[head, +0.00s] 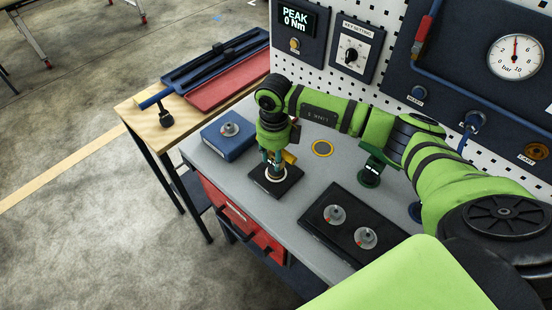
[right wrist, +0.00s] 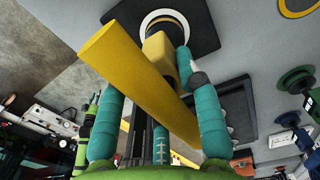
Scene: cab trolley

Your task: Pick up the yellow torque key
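The yellow torque key (right wrist: 140,75) is seen close up in the right wrist view as a thick yellow bar with a blocky yellow part. It stands over a black base with a white ring (head: 276,173). In the head view only a little yellow shows beside my fingers. My right gripper (head: 272,160) reaches down at this base, its teal fingers on either side of the key. One fingertip appears against the blocky part; the other is hidden behind the bar, so a firm hold cannot be told. A green shape at left in the wrist view looks like my left arm; its fingers are unclear.
A blue block (head: 228,136) with a grey knob is left of the base. A black tray (head: 350,226) with two red-marked grey knobs is in front, right. A pegboard with a gauge (head: 515,56) backs the bench.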

